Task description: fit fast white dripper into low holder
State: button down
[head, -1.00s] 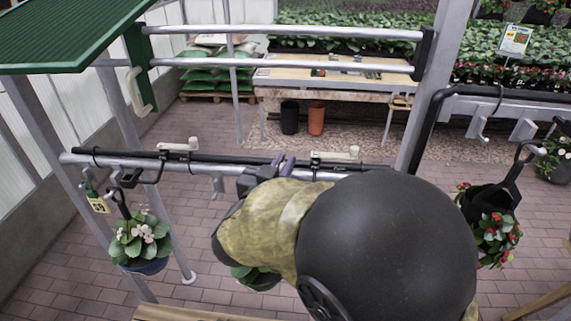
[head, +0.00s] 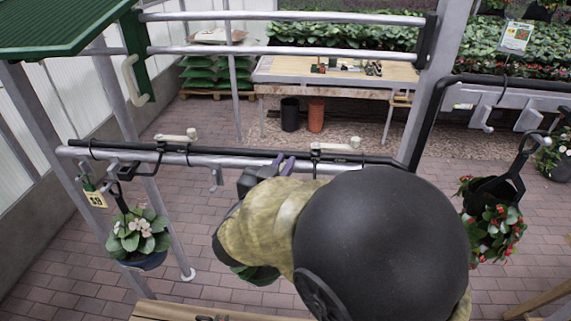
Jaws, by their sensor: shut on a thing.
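My gripper (head: 270,174) is at the middle of the grey rail (head: 215,159), with its dark purplish fingers by the rail and the black pipe. My arm covers most of the gripper. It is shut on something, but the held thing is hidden. I cannot make out the white dripper for certain. White levered fittings sit on the pipe at left (head: 176,137) and right of the gripper (head: 335,146). A small grey bracket (head: 215,178) hangs under the rail left of the gripper. I cannot tell which part is the low holder.
A potted plant (head: 140,236) hangs at left with a yellow tag (head: 95,197). Another plant shows partly below my arm (head: 252,273). A red-flowered basket (head: 494,232) hangs at right. A grey post (head: 425,110) stands right of centre. A wooden surface (head: 190,310) lies at the bottom.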

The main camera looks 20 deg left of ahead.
jog(key=shift+f, duration=0.25)
jog(key=c, duration=1.4)
grip_release()
jog(key=s+b, duration=0.2)
jog(key=s, duration=0.4)
jog(key=s+b, duration=0.2)
jog(key=s, duration=0.3)
jog(key=s+b, duration=0.2)
jog(key=s, duration=0.4)
jog(key=shift+s+d, duration=0.3)
jog(key=shift+d, duration=0.1)
jog(key=shift+w, duration=0.1)
